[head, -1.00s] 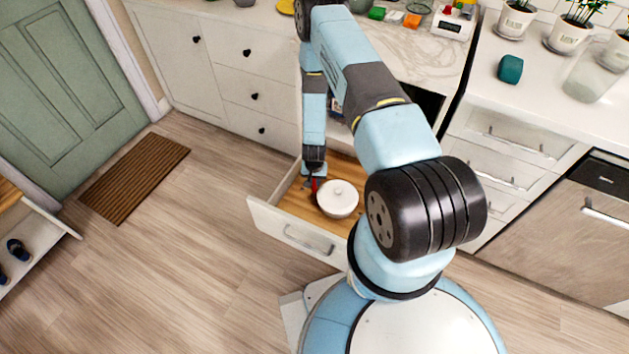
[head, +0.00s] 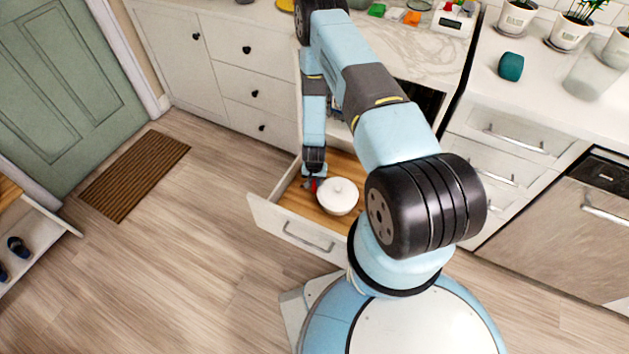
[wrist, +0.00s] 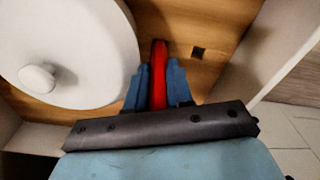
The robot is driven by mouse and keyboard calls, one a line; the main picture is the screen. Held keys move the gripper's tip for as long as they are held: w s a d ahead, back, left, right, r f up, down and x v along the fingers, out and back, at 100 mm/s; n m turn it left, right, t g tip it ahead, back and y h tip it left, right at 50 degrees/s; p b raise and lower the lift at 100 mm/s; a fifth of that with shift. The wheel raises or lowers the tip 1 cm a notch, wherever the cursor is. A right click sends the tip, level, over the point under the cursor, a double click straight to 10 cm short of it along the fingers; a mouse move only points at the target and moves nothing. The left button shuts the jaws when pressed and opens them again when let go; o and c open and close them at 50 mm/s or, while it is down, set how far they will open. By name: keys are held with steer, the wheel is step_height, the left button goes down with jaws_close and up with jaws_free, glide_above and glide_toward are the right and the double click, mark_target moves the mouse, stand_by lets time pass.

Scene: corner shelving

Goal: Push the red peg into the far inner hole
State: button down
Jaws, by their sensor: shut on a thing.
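The red peg (wrist: 158,75) is between the two blue fingers of my gripper (wrist: 157,85) in the wrist view. My gripper is shut on it. The peg points away from the wrist toward the wooden drawer bottom. Whether its tip is in a hole cannot be told. A small dark square hole (wrist: 199,52) shows in the wood to the right of the peg, apart from it. In the head view the red peg (head: 314,185) is a small red spot under my gripper (head: 312,183), inside the open drawer (head: 307,235).
A white lidded pot (head: 337,196) stands in the drawer close beside the peg; it also fills the left of the wrist view (wrist: 95,40). The drawer's side wall (wrist: 235,70) is to the right in the wrist view. Counters stand behind.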

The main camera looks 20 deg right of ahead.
steer(key=c, duration=0.9)
jaws_free()
steer(key=shift+f, duration=0.1)
steer(key=r, duration=0.9)
steer(key=s+r, duration=0.1)
steer(key=r, duration=0.3)
steer(key=shift+a+r, duration=0.2)
steer(key=shift+r, duration=0.15)
steer(key=shift+w, duration=0.1)
